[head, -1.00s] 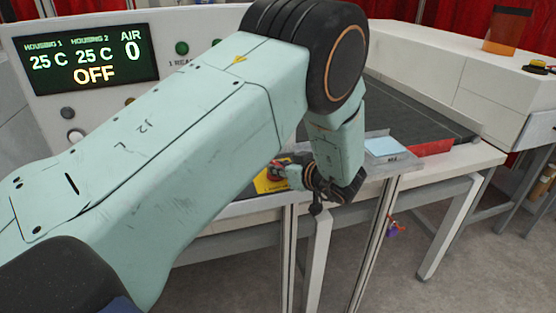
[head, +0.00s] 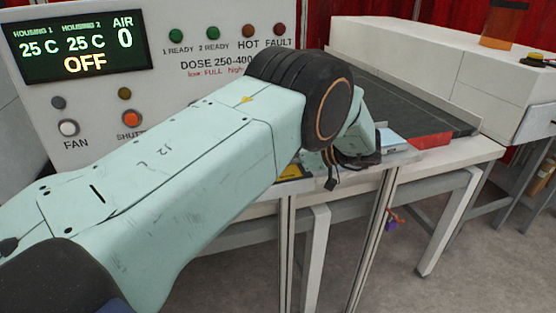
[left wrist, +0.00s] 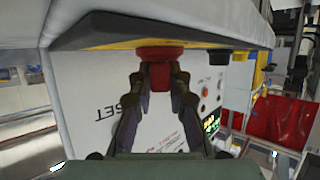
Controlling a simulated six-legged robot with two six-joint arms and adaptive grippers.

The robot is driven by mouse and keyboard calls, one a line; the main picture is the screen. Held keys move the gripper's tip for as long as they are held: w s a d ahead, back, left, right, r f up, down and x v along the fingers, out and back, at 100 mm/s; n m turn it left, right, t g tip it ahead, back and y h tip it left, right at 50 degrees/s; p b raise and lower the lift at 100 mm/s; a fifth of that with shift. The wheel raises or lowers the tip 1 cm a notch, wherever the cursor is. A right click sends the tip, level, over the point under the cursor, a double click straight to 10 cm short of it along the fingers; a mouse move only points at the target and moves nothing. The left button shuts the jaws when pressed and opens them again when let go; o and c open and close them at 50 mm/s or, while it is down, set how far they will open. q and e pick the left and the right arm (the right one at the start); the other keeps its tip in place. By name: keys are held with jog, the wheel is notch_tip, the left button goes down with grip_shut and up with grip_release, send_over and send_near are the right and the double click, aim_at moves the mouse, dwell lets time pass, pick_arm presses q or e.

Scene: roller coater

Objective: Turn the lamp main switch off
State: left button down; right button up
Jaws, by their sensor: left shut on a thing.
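In the head view, my left arm hides the knob and the gripper; only a sliver of the yellow plate (head: 291,172) shows below the arm. The display (head: 82,45) reads OFF, with both housings at 25 C and air at 0. My right gripper is in neither view.
The control panel carries a white FAN button (head: 68,128), an orange shutter button (head: 131,118) and several indicator lamps. A dark conveyor (head: 410,95) runs to the right. A light blue sheet (head: 391,140) lies near its front end. The floor at right is clear.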

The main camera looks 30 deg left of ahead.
pick_arm(q)
jog(key=shift+r, duration=0.1)
jog(key=c, duration=1.3)
grip_release()
jog(key=v, duration=1.1)
jog(key=shift+d+r, duration=0.1)
jog(key=shift+d, duration=0.3)
jog(key=shift+d, duration=0.1)
